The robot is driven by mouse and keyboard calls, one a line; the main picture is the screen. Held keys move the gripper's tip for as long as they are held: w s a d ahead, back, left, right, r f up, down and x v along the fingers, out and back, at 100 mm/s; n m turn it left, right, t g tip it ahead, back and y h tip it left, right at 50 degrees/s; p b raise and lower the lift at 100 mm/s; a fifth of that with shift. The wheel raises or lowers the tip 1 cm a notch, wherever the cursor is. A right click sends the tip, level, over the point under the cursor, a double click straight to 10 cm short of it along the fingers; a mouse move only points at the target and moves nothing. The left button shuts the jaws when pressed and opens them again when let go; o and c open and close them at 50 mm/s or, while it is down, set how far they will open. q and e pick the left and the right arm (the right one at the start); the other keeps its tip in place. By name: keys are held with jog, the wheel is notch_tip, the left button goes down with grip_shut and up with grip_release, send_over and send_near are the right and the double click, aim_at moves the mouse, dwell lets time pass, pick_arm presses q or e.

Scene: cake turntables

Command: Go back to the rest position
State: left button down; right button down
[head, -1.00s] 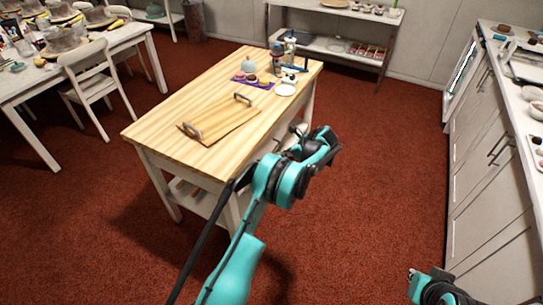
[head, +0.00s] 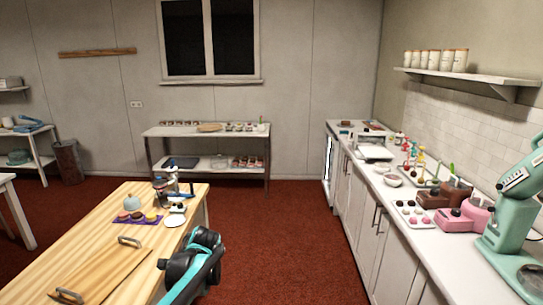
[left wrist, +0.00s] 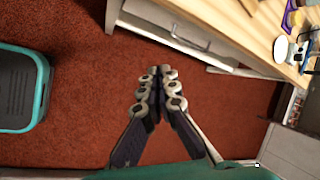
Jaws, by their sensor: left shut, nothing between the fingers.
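My left gripper (left wrist: 160,74) shows in the left wrist view with its two fingers together and nothing between them. It hangs over the red carpet, apart from the wooden table (left wrist: 228,14) and its white drawer front. In the head view my left arm stands at the near right edge of the wooden table (head: 60,252), and its gripper fingers are hidden there. My right arm and gripper are in neither current view.
A tray with two handles (head: 100,275) lies on the table. A purple mat (head: 153,219) with small cakes and several bottles sit farther back. A white counter (head: 410,222) with bowls and a teal mixer (head: 513,215) runs along the right. Carpet between is clear.

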pick_arm(q)
jog(key=s+d+r+n+t+h, duration=0.1)
jog(key=s+d+r+n, duration=0.15)
jog(key=s, duration=0.45)
jog(key=s+d+r+n+t+h, duration=0.1)
jog(key=s+d+r+n+h, duration=0.15)
jog(key=s, duration=0.35)
jog(key=s+d+f+n+t+h, duration=0.1)
jog(key=s+d+f+n, duration=0.1)
jog(key=s, duration=0.5)
jog(key=s+d+f+n+t, duration=0.1)
jog(key=s+d+f+n, duration=0.1)
jog(key=s+n, duration=0.2)
jog(key=s, duration=0.2)
jog(key=shift+s+f+h, duration=0.35)
jog(key=shift+f, duration=0.05)
